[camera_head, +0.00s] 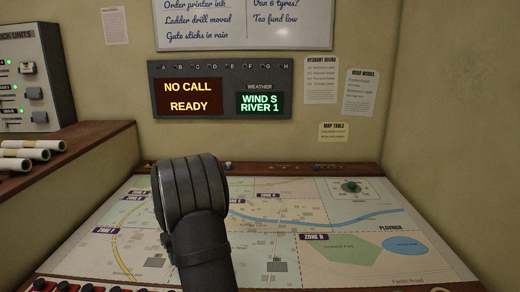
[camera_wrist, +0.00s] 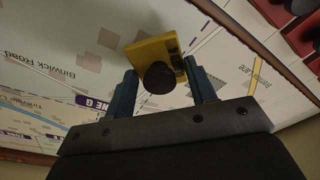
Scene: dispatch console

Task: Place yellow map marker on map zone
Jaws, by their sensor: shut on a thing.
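The yellow map marker (camera_wrist: 150,55) shows in the wrist view as a yellow block with a round dark knob. My gripper (camera_wrist: 163,88) is shut on it, with a blue finger on either side of the knob. The printed map (camera_wrist: 45,60) lies beneath; I cannot tell whether the marker touches it. In the head view my dark arm covers the left middle of the map (camera_head: 290,205), and the gripper and yellow marker are hidden. The map is split into labelled zones, one of them at the front right with a green patch and a blue patch.
A green marker (camera_head: 351,186) with a dark knob stands in the back right zone. Several red pieces (camera_head: 64,286) line the front left edge. Paper rolls (camera_head: 30,155) lie on a wooden shelf at left. The map's right side is largely clear.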

